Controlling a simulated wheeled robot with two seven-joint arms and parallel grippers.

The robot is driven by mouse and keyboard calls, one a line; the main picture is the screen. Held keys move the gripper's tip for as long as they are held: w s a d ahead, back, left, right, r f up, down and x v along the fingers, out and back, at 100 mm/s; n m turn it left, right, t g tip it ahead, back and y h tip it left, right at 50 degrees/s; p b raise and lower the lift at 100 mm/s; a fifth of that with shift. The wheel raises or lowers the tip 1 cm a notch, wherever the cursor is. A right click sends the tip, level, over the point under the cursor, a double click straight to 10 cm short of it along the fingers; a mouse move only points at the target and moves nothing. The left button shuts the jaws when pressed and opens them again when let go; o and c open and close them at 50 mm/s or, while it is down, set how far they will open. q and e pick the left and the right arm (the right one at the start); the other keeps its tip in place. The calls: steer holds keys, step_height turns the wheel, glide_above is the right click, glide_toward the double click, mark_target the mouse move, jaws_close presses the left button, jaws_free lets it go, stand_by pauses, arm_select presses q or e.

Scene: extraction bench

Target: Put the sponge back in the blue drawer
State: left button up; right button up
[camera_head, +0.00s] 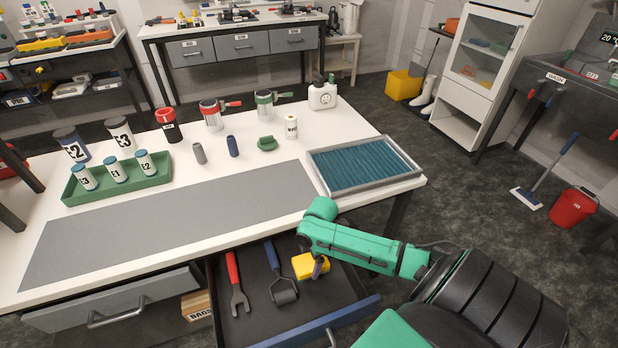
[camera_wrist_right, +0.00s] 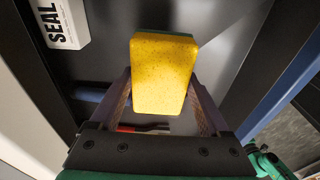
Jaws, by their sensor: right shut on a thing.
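The yellow sponge (camera_head: 308,265) is between the fingers of my right gripper (camera_head: 318,268), over the right part of the open blue drawer (camera_head: 345,314). In the right wrist view the sponge (camera_wrist_right: 163,72) stands out beyond the fingers of my right gripper (camera_wrist_right: 160,98), which is shut on it. The drawer's blue front (camera_wrist_right: 285,88) shows at the right there. Whether the sponge touches the drawer floor I cannot tell. My left gripper is not in view.
A red wrench (camera_head: 236,285) and a blue-handled roller (camera_head: 273,266) lie in the drawer, left of the sponge. A white box marked SEAL (camera_wrist_right: 62,22) shows in the wrist view. The bench top (camera_head: 290,155) overhangs the drawer's back; a grey tray (camera_head: 323,186) sits near its edge.

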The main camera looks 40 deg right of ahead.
mark_target(311, 268)
step_height(311, 268, down, 5)
steer(key=shift+w+b, duration=0.1)
steer(key=shift+b, duration=0.35)
steer(key=shift+f, duration=0.25)
steer(key=shift+r, duration=0.1)
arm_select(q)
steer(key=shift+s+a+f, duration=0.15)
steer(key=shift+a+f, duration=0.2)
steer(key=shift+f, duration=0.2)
arm_select(e)
steer(key=o, duration=1.2)
steer(key=shift+c, duration=0.2)
steer(key=shift+d+r, duration=0.1)
steer(key=shift+r, duration=0.3)
steer(key=r, duration=0.3)
steer(key=r+p, duration=0.1)
steer(key=r, duration=0.3)
steer(key=d+r+p, duration=0.1)
steer(key=r, duration=0.3)
steer(key=shift+s+d+r, duration=0.1)
steer(key=shift+s, duration=0.15)
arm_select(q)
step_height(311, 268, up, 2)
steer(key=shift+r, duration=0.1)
